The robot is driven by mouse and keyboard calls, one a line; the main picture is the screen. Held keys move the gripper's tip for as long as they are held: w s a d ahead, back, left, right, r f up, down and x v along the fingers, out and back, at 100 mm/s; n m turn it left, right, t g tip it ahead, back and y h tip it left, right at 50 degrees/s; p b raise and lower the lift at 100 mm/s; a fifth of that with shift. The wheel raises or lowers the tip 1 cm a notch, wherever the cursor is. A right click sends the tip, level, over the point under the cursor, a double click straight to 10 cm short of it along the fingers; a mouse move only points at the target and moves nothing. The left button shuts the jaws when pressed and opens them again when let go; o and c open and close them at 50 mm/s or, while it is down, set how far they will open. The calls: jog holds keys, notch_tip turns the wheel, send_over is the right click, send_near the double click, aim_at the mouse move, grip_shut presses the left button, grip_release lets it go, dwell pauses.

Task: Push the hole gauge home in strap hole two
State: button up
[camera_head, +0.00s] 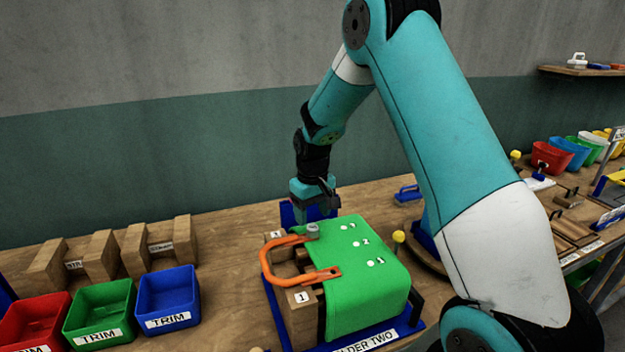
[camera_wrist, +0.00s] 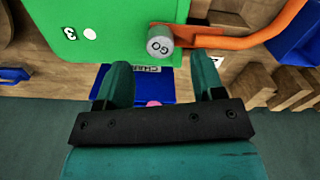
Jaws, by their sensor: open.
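A grey cylindrical gauge marked GO (camera_wrist: 160,46) stands at the far end of the orange strap (camera_wrist: 240,42), beside the green block. In the head view the gauge (camera_head: 312,229) shows at the block's far left corner. How deep it sits, and in which hole, I cannot tell. The orange strap (camera_head: 270,262) loops out from the left side of the green block (camera_head: 352,292), which has numbered white spots on top. My gripper (camera_head: 322,207) is just behind and above the gauge. In the wrist view my gripper's fingers (camera_wrist: 164,76) are apart and empty, with the gauge ahead of them.
The block sits in a blue base marked HOLDER TWO (camera_head: 392,335). A yellow knob (camera_head: 398,237) rises on its right. A blue tray (camera_wrist: 173,88) lies below my fingers. Red, green and blue TRIM bins (camera_head: 167,297) and wooden racks (camera_head: 135,250) stand left.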

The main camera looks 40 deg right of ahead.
aim_at(313, 227)
notch_tip(313, 227, up, 13)
jog(key=b, duration=0.2)
dwell(0.5)
jog(key=s+a+n+y+b, duration=0.2)
jog(key=s+a+n, duration=0.2)
jog(key=s+a, duration=1.05)
jog(key=s+a+f+n+y+b, duration=0.1)
jog(key=s+a+f+n+y, duration=0.1)
jog(key=s+a, duration=0.7)
jog(key=s+n, duration=0.1)
jog(key=s, duration=0.3)
jog(key=shift+s+a, duration=0.35)
jog(key=shift+a, duration=0.05)
